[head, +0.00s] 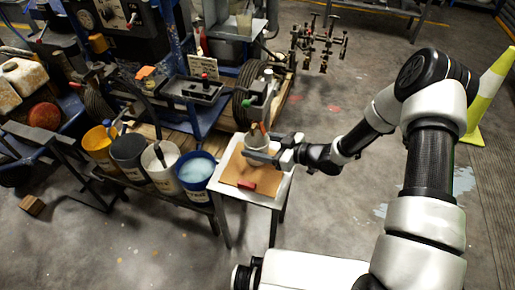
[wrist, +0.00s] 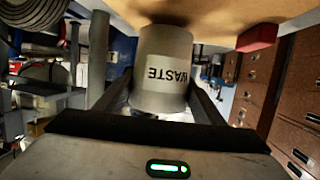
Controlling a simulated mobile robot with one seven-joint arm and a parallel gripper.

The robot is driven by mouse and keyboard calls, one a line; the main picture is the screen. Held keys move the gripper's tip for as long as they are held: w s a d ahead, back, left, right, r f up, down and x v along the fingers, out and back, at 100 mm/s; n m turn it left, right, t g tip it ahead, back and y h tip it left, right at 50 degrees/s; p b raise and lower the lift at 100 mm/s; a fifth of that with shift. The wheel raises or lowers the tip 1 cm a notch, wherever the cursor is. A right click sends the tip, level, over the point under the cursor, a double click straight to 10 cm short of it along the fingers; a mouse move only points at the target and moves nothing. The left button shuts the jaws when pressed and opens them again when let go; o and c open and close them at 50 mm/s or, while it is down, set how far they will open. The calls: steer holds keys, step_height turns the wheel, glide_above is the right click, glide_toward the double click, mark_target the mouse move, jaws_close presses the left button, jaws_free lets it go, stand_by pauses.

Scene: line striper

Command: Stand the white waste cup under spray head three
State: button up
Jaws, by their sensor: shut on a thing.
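In the wrist view the cup (wrist: 162,65) reads WASTE upside down and sits between my fingers. My gripper (head: 262,154) is shut on the cup from the right; it also shows in the wrist view (wrist: 160,103). The cup's base is close to the board, but I cannot tell whether it touches. A rack of red-and-black spray heads (head: 318,45) stands at the back; their numbers are not readable.
A red block (head: 246,187) lies on the brown board (head: 235,172), near the cup. Blue (head: 196,176), white, dark and yellow buckets stand left of the table. The blue-framed machine with wheels fills the back left. A yellow-green cone (head: 490,95) stands at the right.

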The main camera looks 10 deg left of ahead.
steer(key=shift+f, duration=0.6)
steer(key=shift+f, duration=0.2)
steer(key=o, duration=1.1)
steer(key=shift+c, duration=0.2)
steer(key=shift+r, duration=0.1)
